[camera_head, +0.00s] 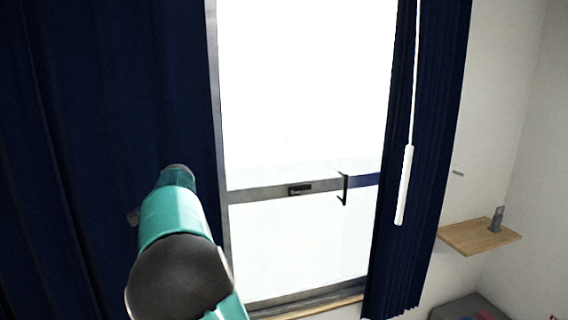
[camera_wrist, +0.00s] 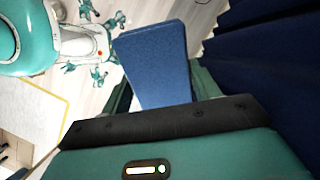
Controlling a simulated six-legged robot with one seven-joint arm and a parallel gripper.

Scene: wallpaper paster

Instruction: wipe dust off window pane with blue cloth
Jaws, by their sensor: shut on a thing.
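My gripper (camera_wrist: 160,86) is shut on the blue cloth (camera_wrist: 155,58), a flat, block-like blue piece. It sticks out between the two green fingers in the wrist view. The window pane (camera_head: 305,90) is bright white in the head view, in a grey frame with a crossbar. My teal arm rises at the lower left of the window, in front of the left curtain, and the gripper and cloth cannot be made out there. No contact between cloth and glass shows. Dust cannot be told apart on the overexposed glass.
Dark blue curtains hang left (camera_head: 110,110) and right (camera_head: 425,150) of the window. A white rod (camera_head: 405,185) hangs by the right curtain. A dark latch (camera_head: 300,189) and a black hook (camera_head: 343,188) are at the crossbar. A wooden shelf (camera_head: 470,238) is at right.

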